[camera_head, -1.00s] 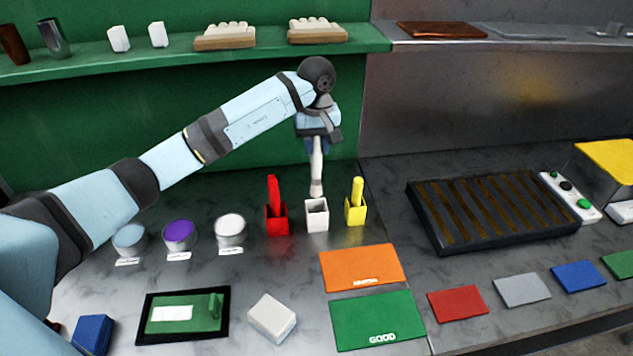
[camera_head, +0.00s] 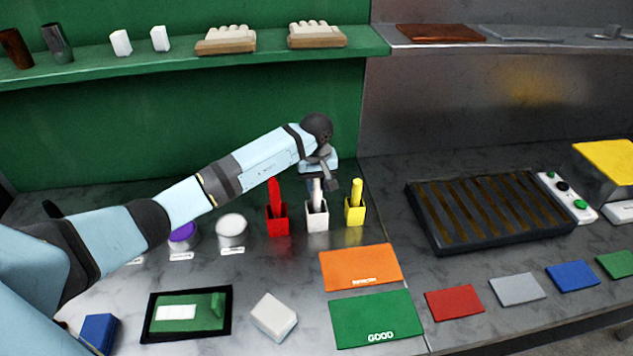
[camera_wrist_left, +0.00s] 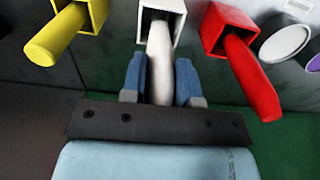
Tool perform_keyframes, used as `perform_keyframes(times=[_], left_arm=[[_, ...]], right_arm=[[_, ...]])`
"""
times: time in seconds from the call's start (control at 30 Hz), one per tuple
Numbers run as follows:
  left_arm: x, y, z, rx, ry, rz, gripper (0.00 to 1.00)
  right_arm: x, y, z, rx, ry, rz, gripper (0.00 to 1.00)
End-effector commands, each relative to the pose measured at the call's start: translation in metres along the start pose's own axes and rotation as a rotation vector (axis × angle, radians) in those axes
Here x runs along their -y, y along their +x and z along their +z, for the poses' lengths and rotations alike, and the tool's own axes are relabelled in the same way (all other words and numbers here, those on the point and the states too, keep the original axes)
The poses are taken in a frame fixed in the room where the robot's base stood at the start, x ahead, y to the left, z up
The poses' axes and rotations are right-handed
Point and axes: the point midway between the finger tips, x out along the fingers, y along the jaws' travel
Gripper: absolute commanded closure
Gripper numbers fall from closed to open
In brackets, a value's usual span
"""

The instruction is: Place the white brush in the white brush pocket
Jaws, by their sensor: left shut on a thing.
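The white brush (camera_head: 317,190) stands upright with its lower end inside the white brush pocket (camera_head: 317,220), between the red and yellow pockets. My left gripper (camera_head: 318,185) is shut on the brush's handle, just above the pocket. In the left wrist view the white brush (camera_wrist_left: 160,60) lies between the two blue fingers of my left gripper (camera_wrist_left: 160,80), and its far end goes into the opening of the white pocket (camera_wrist_left: 162,8). The brush's lower end is hidden inside the pocket. My right gripper is not in view.
A red brush (camera_head: 274,192) in its red pocket (camera_head: 277,222) stands close on the left. A yellow brush (camera_head: 356,190) in its yellow pocket (camera_head: 355,214) stands close on the right. Paint cups, including a white one (camera_head: 231,230), stand further left. An orange mat (camera_head: 360,267) lies in front.

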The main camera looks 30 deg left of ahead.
Motion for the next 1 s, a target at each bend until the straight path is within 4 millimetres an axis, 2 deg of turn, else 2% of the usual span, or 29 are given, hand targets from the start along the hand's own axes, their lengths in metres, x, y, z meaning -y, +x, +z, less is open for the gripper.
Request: perform_keyframes(times=[0.1, 0.13, 0.23, 0.63, 0.77, 1.0], left_arm=[[0.000, 0.004, 0.000, -0.001, 0.000, 0.000, 0.99], [0.000, 0.004, 0.000, -0.001, 0.000, 0.000, 0.70], [0.000, 0.003, 0.000, 0.000, 0.000, 0.000, 0.47], [0.000, -0.005, -0.001, -0.002, 0.000, 0.001, 0.46], [0.000, -0.025, -0.001, -0.005, 0.001, 0.002, 0.46], [0.000, -0.078, -0.001, -0.005, 0.001, 0.001, 0.46]], right_arm=[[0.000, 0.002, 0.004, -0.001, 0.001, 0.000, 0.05], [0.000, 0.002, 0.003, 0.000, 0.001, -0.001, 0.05], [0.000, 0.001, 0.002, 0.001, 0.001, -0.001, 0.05], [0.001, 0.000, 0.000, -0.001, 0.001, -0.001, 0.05], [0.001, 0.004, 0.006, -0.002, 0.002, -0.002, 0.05], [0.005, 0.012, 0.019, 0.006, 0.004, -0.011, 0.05]])
